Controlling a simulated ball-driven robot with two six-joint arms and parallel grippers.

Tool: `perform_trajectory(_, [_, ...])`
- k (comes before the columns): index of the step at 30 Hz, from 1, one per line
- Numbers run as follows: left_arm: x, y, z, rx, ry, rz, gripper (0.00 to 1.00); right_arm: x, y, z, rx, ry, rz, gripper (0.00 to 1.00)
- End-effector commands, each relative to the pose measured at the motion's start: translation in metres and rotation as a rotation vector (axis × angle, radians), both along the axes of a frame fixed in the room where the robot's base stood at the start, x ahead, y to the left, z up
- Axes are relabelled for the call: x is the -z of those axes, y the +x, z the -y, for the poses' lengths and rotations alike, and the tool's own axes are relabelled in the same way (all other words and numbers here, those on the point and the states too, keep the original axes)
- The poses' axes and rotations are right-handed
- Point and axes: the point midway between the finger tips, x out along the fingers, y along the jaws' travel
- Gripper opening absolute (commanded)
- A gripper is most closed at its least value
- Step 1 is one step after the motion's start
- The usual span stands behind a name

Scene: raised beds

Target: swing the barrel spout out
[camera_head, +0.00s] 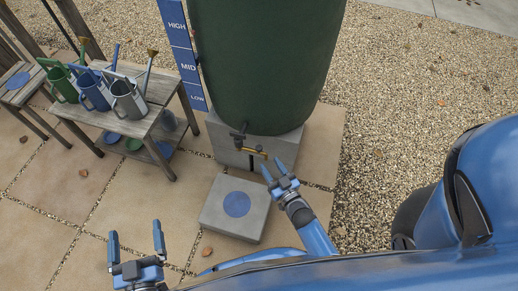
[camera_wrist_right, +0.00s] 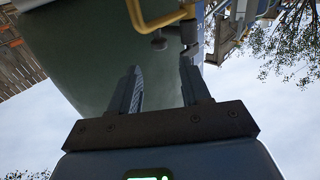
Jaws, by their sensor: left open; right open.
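The dark green barrel (camera_head: 265,60) stands on a grey block (camera_head: 228,140). Its brass spout (camera_head: 250,152) sticks out low at the front, with a dark tap fitting (camera_head: 238,134) beside it. In the right wrist view the spout (camera_wrist_right: 148,24) is a bent yellow pipe at the top, with a dark knob (camera_wrist_right: 158,43) just under it. My right gripper (camera_head: 275,168) is open and empty, just below and right of the spout's end; its fingers (camera_wrist_right: 160,75) point toward the spout, apart from it. My left gripper (camera_head: 136,234) is open and empty over the paving at lower left.
A low grey slab (camera_head: 215,215) with a blue disc (camera_head: 237,204) lies in front of the barrel. A wooden bench (camera_head: 150,118) with several watering cans (camera_head: 128,98) stands left. A blue level board (camera_head: 181,50) stands beside the barrel. Gravel (camera_head: 410,100) at right is open.

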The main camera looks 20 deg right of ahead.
Motion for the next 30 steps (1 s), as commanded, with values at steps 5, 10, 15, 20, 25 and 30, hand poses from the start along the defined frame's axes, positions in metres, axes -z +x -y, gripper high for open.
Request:
perform_trajectory(5, [0.007,0.000,0.000,0.000,0.000,0.000,0.98,0.000,0.028,-0.006,-0.001,0.000,0.004,0.47])
perform_trajectory(10, [0.012,0.000,0.000,0.000,0.000,0.001,0.98,0.000,0.055,-0.011,-0.001,0.000,0.003,0.47])
perform_trajectory(15, [0.017,0.000,0.000,0.000,0.000,0.001,0.98,0.000,0.076,-0.015,0.000,-0.001,0.001,0.47])
perform_trajectory(20, [0.019,0.000,0.000,0.000,0.000,0.001,0.98,-0.001,0.087,-0.017,0.000,-0.001,0.001,0.47])
perform_trajectory(25, [0.019,0.000,0.000,0.000,0.000,0.001,0.98,-0.001,0.091,-0.018,0.000,-0.001,0.000,0.47])
perform_trajectory(30, [0.019,0.000,0.000,0.000,0.000,0.001,0.98,-0.001,0.091,-0.018,0.000,-0.001,0.000,0.47])
